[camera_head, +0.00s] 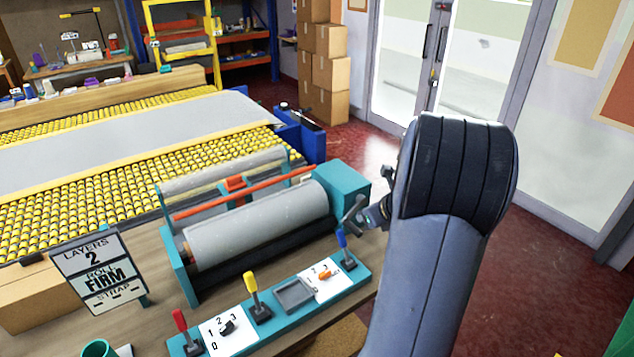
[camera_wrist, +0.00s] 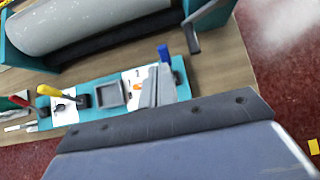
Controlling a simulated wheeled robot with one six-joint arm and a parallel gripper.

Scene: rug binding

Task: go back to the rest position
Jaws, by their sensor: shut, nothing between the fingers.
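My gripper (camera_wrist: 158,88) shows in the wrist view as two grey fingers closed together, with nothing between them. It appears in front of the right end of the teal control panel (camera_wrist: 75,112), close to the blue lever (camera_wrist: 163,53) in the picture; I cannot tell the gap. In the head view my bent arm fills the right side and hides most of the gripper. The panel there carries a red lever (camera_head: 180,320), a yellow lever (camera_head: 251,284), a blue lever (camera_head: 341,240) and dials.
A teal rolling machine (camera_head: 348,182) with a grey roll (camera_head: 255,222) and a crank handle (camera_head: 350,212) stands behind the panel. A sign (camera_head: 98,270) reads layers 2, roll firm. A yellow roller table (camera_head: 60,215) lies behind. Red floor (camera_head: 560,260) is open at right.

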